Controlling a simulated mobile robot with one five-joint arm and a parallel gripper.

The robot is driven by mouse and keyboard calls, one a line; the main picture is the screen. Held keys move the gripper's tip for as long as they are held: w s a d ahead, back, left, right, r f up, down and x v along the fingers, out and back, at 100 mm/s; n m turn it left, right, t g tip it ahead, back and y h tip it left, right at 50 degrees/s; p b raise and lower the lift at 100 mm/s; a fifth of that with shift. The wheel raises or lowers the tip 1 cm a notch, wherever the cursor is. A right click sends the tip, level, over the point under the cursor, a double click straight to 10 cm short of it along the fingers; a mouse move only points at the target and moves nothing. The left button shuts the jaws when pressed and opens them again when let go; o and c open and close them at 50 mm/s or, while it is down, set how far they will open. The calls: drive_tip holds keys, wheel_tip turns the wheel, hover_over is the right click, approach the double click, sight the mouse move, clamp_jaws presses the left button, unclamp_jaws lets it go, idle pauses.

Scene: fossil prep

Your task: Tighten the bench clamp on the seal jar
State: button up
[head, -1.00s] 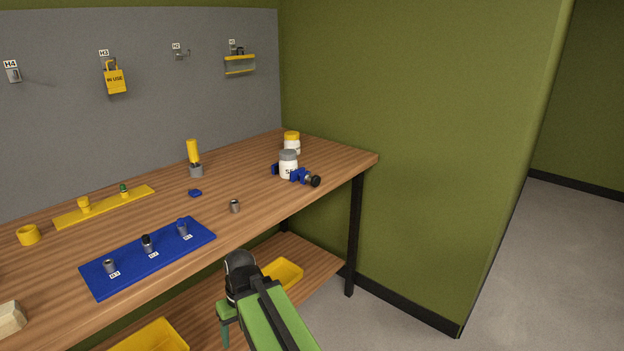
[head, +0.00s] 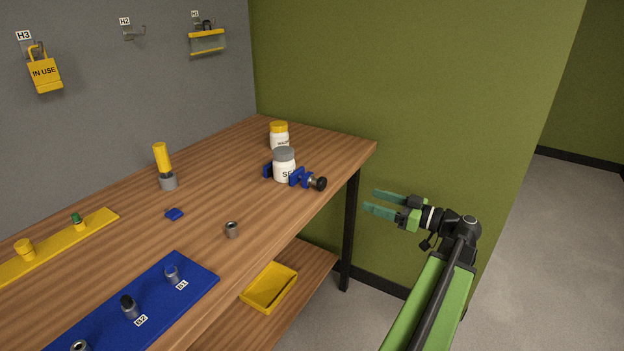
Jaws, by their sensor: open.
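The seal jar (head: 284,171) is white with a grey lid and stands upright near the right end of the wooden bench. Its label is partly hidden. The blue bench clamp (head: 298,178) sits around the jar's sides, with a blue jaw at left and right. Its dark round knob (head: 320,184) points right, toward the bench's front edge. I cannot tell how tightly the jaws press on the jar. My gripper (head: 376,201) is open and empty, with green fingers pointing left. It is right of the clamp, beyond the bench edge, apart from the knob.
A yellow-lidded white jar (head: 279,135) stands behind the seal jar. A small grey cylinder (head: 232,230), a blue piece (head: 174,214) and a yellow-topped tool (head: 163,167) stand on the bench. A blue board (head: 200,279) lies at the front. A yellow tray (head: 270,287) is on the lower shelf.

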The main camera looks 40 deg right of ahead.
sight(324, 184)
drive_tip(key=x, duration=1.7)
drive_tip(key=shift+w, duration=0.25)
drive_tip(key=c, duration=1.3)
drive_tip(key=shift+m, duration=0.8)
clamp_jaws()
